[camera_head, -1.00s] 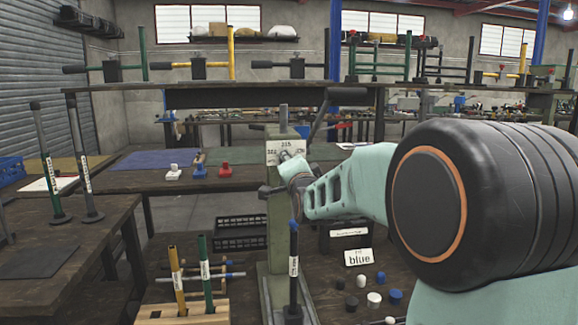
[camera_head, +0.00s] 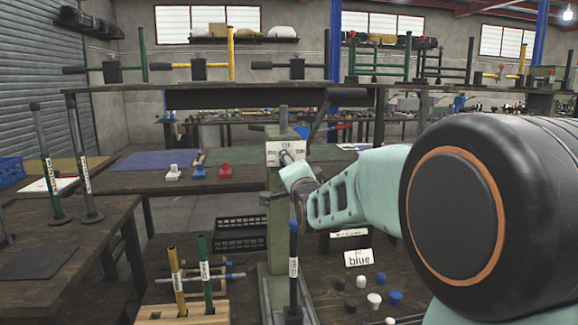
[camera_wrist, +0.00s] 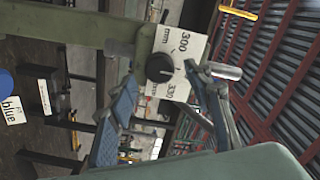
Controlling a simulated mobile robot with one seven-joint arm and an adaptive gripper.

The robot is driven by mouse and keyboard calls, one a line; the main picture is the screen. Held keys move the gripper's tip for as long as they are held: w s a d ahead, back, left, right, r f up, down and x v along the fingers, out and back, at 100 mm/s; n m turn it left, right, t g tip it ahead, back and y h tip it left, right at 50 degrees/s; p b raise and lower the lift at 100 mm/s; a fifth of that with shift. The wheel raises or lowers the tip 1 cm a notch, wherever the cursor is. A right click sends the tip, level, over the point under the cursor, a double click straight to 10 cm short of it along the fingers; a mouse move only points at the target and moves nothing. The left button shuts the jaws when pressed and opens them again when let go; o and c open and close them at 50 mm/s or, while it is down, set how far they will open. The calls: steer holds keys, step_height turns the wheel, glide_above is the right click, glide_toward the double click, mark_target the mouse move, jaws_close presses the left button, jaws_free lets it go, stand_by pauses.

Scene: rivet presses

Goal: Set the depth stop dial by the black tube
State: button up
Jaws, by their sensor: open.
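The depth stop dial's white plate (camera_head: 284,146) is on the green press column. In the wrist view the plate (camera_wrist: 186,50) shows 300 and 330 with mm, and its black round knob (camera_wrist: 159,68) has a light pointer line. My gripper (camera_wrist: 163,80) is open, its blue-padded fingers on either side of the knob in the picture. I cannot tell whether they touch it. In the head view my gripper (camera_head: 291,166) is just in front of the plate and partly hides it. A black tube with a blue tip (camera_head: 293,258) stands upright before the press; its label is unreadable.
Yellow (camera_head: 177,280) and green (camera_head: 205,275) tubes stand in a wooden rack (camera_head: 185,314). A "blue" card (camera_head: 358,258) and several caps lie right of the press. A silver cylinder (camera_wrist: 221,70) is beside my right finger.

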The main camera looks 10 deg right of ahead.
steer(key=shift+s, duration=2.4)
